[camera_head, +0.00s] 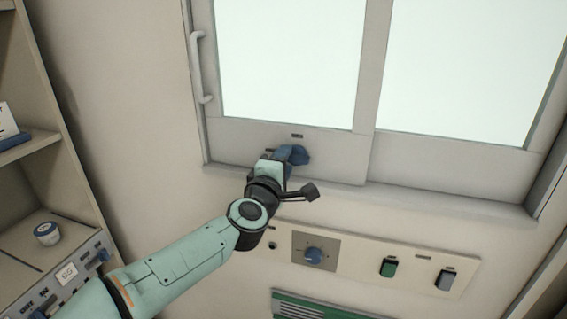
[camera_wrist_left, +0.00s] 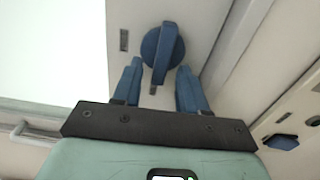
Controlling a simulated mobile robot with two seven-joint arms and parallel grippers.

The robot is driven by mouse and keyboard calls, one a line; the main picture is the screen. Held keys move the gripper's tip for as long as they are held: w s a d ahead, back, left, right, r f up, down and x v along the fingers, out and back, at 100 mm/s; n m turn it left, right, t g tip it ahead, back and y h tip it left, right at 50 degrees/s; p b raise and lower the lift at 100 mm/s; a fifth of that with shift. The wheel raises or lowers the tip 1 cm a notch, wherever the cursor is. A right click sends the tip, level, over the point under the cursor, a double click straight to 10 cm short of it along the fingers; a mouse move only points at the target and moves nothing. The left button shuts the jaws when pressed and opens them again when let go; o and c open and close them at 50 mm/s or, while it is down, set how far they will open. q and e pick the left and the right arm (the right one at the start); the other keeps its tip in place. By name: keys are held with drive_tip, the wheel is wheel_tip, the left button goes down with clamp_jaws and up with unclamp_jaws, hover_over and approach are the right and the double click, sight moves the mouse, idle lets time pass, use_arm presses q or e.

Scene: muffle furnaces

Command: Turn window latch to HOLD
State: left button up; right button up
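The window latch (camera_wrist_left: 163,48) is a round blue knob with a raised grip bar, on the pale window frame in the left wrist view. Its bar stands nearly upright in that picture, tilted slightly. My left gripper (camera_wrist_left: 159,68) is open, its two blue fingers apart with their tips just short of the knob. The lower end of the bar shows between the fingertips; I see no clear contact. In the head view my left gripper (camera_head: 290,157) is at the lower window frame, and blue fingers and latch cannot be told apart there. My right gripper is not in view.
A white handle (camera_head: 197,68) is on the window's left side. Below the sill is a wall panel (camera_head: 352,262) with a blue dial (camera_head: 314,255) and two switches. A green vent (camera_head: 310,306) is lower. A shelf (camera_head: 40,145) with a small jar stands left.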

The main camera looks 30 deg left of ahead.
use_arm(q)
drive_tip(key=v, duration=1.3)
drive_tip(key=shift+s, duration=0.2)
drive_tip(key=shift+f, duration=0.1)
idle(0.3)
